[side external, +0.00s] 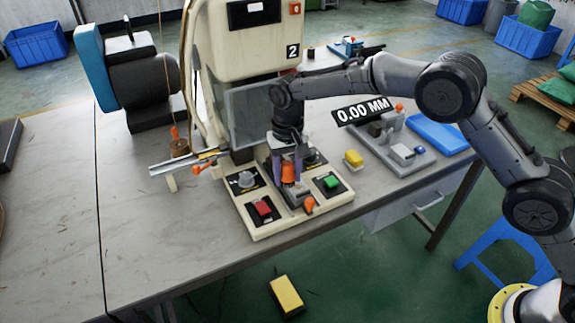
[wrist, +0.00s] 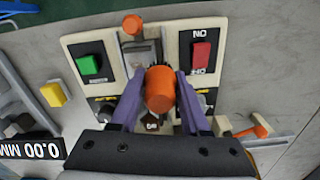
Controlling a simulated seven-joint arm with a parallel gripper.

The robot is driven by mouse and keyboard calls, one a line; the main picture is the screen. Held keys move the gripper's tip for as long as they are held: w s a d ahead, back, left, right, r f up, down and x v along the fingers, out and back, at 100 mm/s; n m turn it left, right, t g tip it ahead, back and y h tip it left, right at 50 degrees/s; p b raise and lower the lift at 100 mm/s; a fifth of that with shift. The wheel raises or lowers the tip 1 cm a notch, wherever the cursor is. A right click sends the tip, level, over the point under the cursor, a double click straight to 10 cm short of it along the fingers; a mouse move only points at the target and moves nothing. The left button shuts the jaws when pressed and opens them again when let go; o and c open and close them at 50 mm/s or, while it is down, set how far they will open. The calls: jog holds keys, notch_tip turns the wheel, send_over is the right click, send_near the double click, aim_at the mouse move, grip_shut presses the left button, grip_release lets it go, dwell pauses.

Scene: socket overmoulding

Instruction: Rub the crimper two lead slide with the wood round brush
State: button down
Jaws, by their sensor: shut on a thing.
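Crimper two (side external: 240,42) is the cream machine with a "2" label on the table. Its lead slide (side external: 297,197) is the grey metal part at the front middle of the base, with an orange knob (side external: 309,205); it also shows in the wrist view (wrist: 141,52). My gripper (side external: 288,178) has its purple fingers shut on an orange cylindrical piece (wrist: 160,92), which seems to be the round brush; dark bristles show at its far edge. The gripper (wrist: 158,85) points down over the slide. I cannot tell if the brush touches the slide.
The base carries a red switch (side external: 263,207), a green button (side external: 331,182) and dials. A grey rail with an orange lever (side external: 205,166) sticks out left. A yellow block (side external: 353,158) and a gauge fixture (side external: 402,154) stand right.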

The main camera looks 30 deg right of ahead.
notch_tip(320, 180, down, 3)
jog(key=shift+r, duration=0.2)
jog(key=shift+d+f, duration=0.2)
jog(key=shift+f, duration=0.05)
jog(key=shift+d+f, duration=0.1)
jog(key=shift+d, duration=2.8)
jog(key=shift+a, duration=3.15)
jog(key=shift+w, duration=0.8)
jog(key=shift+s+d, duration=0.1)
jog(key=shift+d, duration=2.7)
jog(key=shift+a, duration=2.7)
jog(key=shift+a+r, duration=0.1)
jog(key=shift+r, duration=3.95)
